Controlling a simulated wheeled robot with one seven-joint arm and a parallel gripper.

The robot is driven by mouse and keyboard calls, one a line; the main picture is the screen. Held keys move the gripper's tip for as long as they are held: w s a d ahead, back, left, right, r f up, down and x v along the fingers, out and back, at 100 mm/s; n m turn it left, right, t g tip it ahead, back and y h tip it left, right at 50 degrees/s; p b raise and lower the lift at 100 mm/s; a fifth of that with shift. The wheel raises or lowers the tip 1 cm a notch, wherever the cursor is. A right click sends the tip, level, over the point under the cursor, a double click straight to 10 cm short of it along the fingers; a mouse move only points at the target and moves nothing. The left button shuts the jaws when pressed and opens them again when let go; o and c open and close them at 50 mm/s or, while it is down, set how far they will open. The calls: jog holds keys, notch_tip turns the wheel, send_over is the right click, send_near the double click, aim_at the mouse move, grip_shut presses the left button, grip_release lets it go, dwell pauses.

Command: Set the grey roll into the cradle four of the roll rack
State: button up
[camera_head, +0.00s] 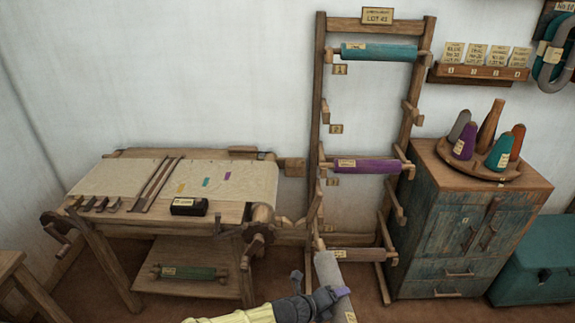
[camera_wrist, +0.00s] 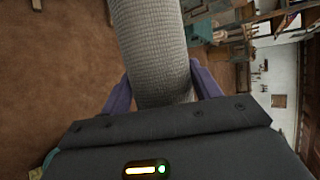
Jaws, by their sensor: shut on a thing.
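The grey roll (camera_head: 327,268) is in my gripper (camera_head: 335,297), held at the lower front of the roll rack (camera_head: 318,100). It points up and away toward the rack's lower left post. In the wrist view the roll (camera_wrist: 152,45) has a ribbed grey surface and passes between the purple fingers of my gripper (camera_wrist: 163,92), which are shut on it. On the rack, a teal roll (camera_head: 378,52) lies in the top cradle and a purple roll (camera_head: 365,166) in the third. The second cradle and the fourth, with its right arm (camera_head: 397,207), look empty. The fourth cradle's number tag is not readable.
A reddish-brown bar or roll (camera_head: 358,254) with a pale tag spans the rack's bottom, partly behind the grey roll. The loom table (camera_head: 235,210) stands left, with a green roll (camera_head: 190,272) on its shelf. A cabinet (camera_head: 450,240) stands close right of the rack.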

jog(key=shift+w+d+n+t+p, duration=0.2)
jog(key=shift+w+d, duration=0.1)
jog(key=shift+d, duration=0.3)
jog(key=shift+w+d+n+t+p, duration=0.1)
jog(key=shift+w+d+n, duration=0.15)
jog(key=shift+d, duration=0.35)
jog(key=shift+w, duration=0.15)
dwell(1.3)
